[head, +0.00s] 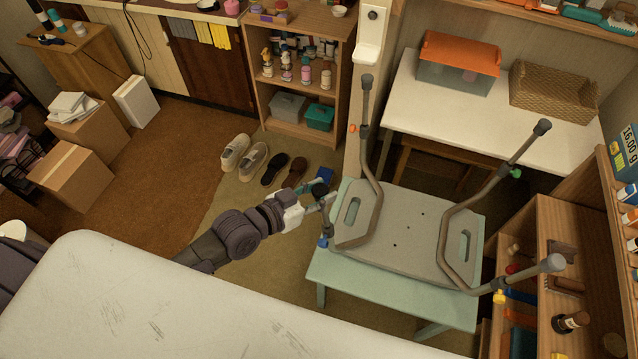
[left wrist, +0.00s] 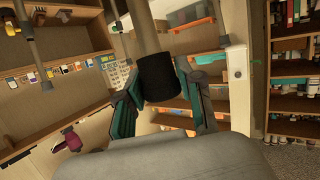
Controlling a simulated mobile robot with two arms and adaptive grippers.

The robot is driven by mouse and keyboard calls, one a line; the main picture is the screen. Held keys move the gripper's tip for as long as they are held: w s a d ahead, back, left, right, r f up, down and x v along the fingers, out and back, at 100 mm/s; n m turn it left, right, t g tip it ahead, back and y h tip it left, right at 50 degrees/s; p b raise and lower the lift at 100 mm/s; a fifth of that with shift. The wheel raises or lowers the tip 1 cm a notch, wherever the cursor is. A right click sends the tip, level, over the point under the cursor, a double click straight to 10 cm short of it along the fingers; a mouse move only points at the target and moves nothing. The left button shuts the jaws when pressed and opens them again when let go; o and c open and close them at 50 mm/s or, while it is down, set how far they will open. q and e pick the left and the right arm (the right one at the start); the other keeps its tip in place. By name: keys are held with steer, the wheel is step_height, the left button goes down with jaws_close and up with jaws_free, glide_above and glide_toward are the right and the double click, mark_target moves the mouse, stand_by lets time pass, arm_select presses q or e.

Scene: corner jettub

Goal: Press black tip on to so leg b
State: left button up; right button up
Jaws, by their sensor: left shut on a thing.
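A grey stool seat (head: 405,235) lies upside down with its bent metal legs up. At the front left, near a blue clip (head: 323,242), my left gripper (head: 320,196) is shut on a black tip (head: 319,188). In the left wrist view the black tip (left wrist: 159,80) is between the teal fingers, in line with a metal leg tube (left wrist: 145,28). I cannot tell how far the tip is on the tube. My right gripper is not in view.
The stool rests on a pale green bench (head: 330,280). A white surface (head: 180,300) fills the lower left. A white table (head: 430,105) with an orange-lidded box (head: 458,62) stands behind. Shoes (head: 254,160) lie on the floor; shelves (head: 545,225) stand close on the right.

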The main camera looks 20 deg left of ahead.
arm_select(q)
steer(key=shift+f, duration=0.35)
steer(key=o, duration=0.9)
steer(key=shift+r, duration=0.1)
steer(key=v, duration=1.2)
steer(key=s+a+f+n+g+y+b, duration=0.15)
steer(key=a+f, duration=0.25)
steer(key=f, duration=0.8)
steer(key=s+a+f+n+g+y+b, duration=0.1)
steer(key=s+a+f+y+b, duration=0.2)
steer(key=f, duration=0.8)
steer(key=s+a+f+n+g+y, duration=0.1)
steer(key=a+f+g+y, duration=0.3)
steer(key=f, duration=0.8)
steer(key=s+d+f+g+b, duration=0.1)
steer(key=s+d+f, duration=0.1)
steer(key=s+f, duration=0.5)
steer(key=s+d+f+g+b, duration=0.1)
steer(key=s+d+f+g, duration=0.1)
steer(key=s+f, duration=0.5)
steer(key=s+d+f+g+b, duration=0.1)
steer(key=s+d+f, duration=0.1)
steer(key=s+f, duration=0.4)
steer(key=shift+s+d+f+g+h+b, duration=0.15)
steer(key=shift+s+f+g+b, duration=0.05)
steer(key=shift+s, duration=0.45)
steer(key=shift+s+d+f+g+h+b, duration=0.1)
steer(key=shift+s+d+f+g+b, duration=0.1)
steer(key=shift+s, duration=0.45)
